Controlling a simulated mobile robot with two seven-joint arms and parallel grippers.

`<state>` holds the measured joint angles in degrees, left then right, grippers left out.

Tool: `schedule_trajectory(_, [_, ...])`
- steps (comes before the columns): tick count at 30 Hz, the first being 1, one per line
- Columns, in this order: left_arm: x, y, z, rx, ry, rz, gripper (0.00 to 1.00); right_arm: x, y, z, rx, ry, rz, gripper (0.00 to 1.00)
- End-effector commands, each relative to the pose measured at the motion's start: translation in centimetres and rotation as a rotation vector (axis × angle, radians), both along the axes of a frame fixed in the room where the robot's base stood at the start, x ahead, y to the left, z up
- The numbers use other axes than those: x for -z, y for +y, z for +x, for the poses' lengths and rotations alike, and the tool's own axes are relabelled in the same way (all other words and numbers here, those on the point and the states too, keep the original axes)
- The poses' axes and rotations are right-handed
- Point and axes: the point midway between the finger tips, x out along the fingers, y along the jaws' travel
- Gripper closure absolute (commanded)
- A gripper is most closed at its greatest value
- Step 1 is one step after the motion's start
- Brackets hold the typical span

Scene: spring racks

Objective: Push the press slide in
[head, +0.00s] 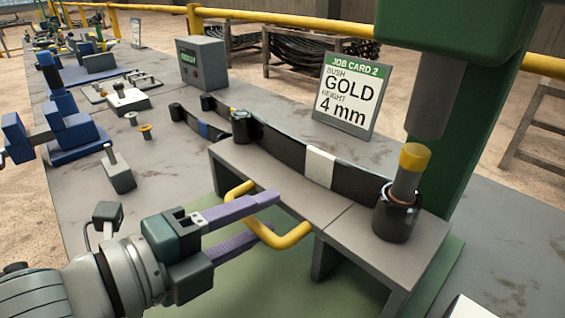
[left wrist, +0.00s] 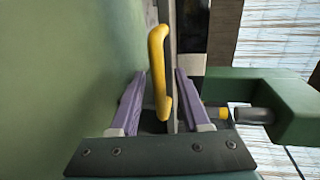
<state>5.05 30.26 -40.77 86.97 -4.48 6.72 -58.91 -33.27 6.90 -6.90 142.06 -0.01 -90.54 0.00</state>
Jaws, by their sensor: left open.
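The press slide (head: 265,178) is a grey bench-like slide with a yellow handle (head: 295,236) on its near side. A dark leaf spring (head: 275,152) with a white band lies on it. The spring's near eye (head: 397,222) holds an upright grey pin with a gold top (head: 413,157). The green press (head: 455,130) stands at the right; its grey ram (head: 432,95) hangs above and right of the pin. My left gripper (head: 270,217) is open, its purple fingers on either side of the handle. The left wrist view shows the handle (left wrist: 158,70) between the fingers; contact is unclear.
A job card (head: 348,95) reading gold, 4 mm stands behind the slide. Another dark spring (head: 200,127), a grey control box (head: 202,63), small fixtures and a blue vise-like device (head: 70,135) occupy the bench further left. A yellow rail (head: 280,20) runs behind.

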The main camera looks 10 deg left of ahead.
Motion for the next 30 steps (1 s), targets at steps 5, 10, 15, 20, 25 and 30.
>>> schedule_trajectory(5, [-0.2, 0.6, -0.8, -0.001, 0.001, 0.001, 0.54, -0.2, 0.0, 0.0, 0.0, 0.0, 0.0, 0.29])
schedule_trajectory(10, [-0.8, 2.5, -3.2, 0.0, 0.004, 0.002, 0.54, -0.6, 0.0, 0.0, 0.0, 0.0, 0.0, 0.29])
schedule_trajectory(15, [-1.5, 4.3, -5.6, 0.001, 0.003, 0.001, 0.54, -0.8, 0.0, 0.0, 0.0, 0.0, 0.0, 0.29])
schedule_trajectory(20, [-1.9, 5.5, -7.1, 0.001, 0.002, 0.0, 0.54, -0.9, 0.0, 0.0, 0.0, 0.0, 0.0, 0.29])
schedule_trajectory(25, [-2.0, 6.0, -7.7, 0.001, 0.001, 0.0, 0.54, -0.9, 0.0, 0.0, 0.0, 0.0, 0.0, 0.29])
schedule_trajectory(30, [-2.1, 6.0, -7.7, 0.0, 0.0, 0.0, 0.54, -0.9, 0.0, 0.0, 0.0, 0.0, -0.001, 0.29])
